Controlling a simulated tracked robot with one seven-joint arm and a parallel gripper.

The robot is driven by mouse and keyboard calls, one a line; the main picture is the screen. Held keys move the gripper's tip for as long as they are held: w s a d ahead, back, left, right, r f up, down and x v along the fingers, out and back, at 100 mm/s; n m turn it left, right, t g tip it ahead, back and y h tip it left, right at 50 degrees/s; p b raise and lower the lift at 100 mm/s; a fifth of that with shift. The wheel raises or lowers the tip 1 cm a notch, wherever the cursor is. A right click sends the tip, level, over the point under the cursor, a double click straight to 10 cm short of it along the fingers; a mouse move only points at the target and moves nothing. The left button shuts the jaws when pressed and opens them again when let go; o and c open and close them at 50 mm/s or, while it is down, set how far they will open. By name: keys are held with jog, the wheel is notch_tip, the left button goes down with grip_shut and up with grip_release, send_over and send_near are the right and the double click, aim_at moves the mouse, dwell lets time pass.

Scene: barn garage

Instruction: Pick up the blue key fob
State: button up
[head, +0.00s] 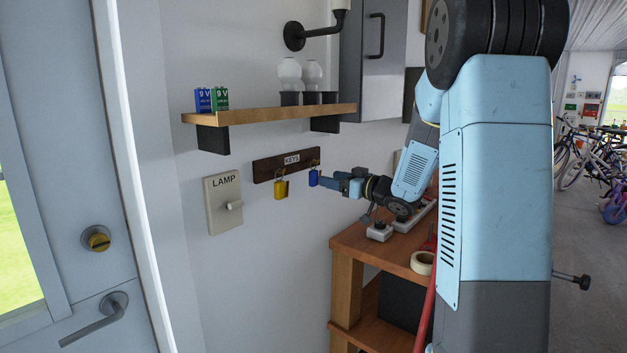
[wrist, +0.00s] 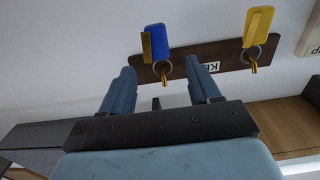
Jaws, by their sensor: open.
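The blue key fob (head: 313,177) hangs from the right hook of the dark wooden key rack (head: 265,168) on the wall. In the wrist view the blue fob (wrist: 156,42) hangs by a ring from a brass hook, with a brass key beside it. My gripper (head: 325,182) is close to the blue fob in the head view. In the wrist view my gripper (wrist: 160,78) is open, with its two fingers apart and the fob's ring and hook between and just beyond the tips. Nothing is held. The fob's contact with the fingers cannot be told from the head view.
A yellow key fob (head: 281,189) hangs on the rack's left hook; it also shows in the wrist view (wrist: 257,26). A wooden shelf (head: 265,114) with batteries and bulbs is above. A lamp switch (head: 222,202) is at left. A wooden workbench (head: 375,250) stands below the arm.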

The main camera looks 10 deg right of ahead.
aim_at(316, 174)
jog(key=shift+x, duration=3.15)
grip_shut()
